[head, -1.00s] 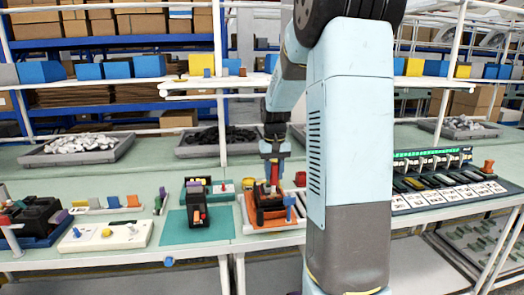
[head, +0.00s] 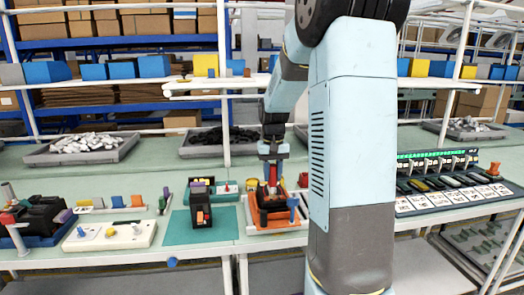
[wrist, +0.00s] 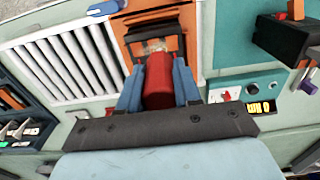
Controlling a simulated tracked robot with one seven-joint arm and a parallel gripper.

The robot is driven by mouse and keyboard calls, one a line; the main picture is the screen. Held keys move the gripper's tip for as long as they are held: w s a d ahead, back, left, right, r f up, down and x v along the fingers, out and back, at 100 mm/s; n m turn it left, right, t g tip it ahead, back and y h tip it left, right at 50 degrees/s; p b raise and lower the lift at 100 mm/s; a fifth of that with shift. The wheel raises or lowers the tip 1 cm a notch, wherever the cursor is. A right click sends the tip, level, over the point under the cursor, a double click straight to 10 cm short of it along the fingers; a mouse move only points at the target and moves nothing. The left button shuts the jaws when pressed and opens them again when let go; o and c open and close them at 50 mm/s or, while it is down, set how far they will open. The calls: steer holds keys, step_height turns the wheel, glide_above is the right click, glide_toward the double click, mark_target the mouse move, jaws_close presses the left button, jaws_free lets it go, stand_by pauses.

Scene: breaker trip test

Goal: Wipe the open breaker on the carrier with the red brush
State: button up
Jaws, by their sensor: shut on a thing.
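My gripper (head: 270,176) is shut on the red brush (head: 273,178), which points down over the orange carrier (head: 252,213). In the wrist view, the blue fingers of my gripper (wrist: 158,90) hold the red brush handle (wrist: 158,75) from both sides. The pale bristle end is over the dark recess of the open breaker (wrist: 150,28), framed by orange. It looks close to or touching it, but I cannot tell which. The handle and fingers hide part of the breaker.
A black breaker with an orange part (head: 201,212) stands on the teal mat (head: 222,228) left of the carrier. A blue upright piece (head: 293,203) stands at the carrier's right side. A white panel (head: 112,236) lies further left. Grey trays stand behind, beneath a shelf.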

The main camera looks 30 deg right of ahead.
steer(key=shift+w+a, duration=0.2)
steer(key=shift+a, duration=0.55)
steer(key=shift+w+a, duration=0.2)
steer(key=shift+a, duration=0.5)
step_height(320, 180, up, 8)
steer(key=shift+r, duration=0.1)
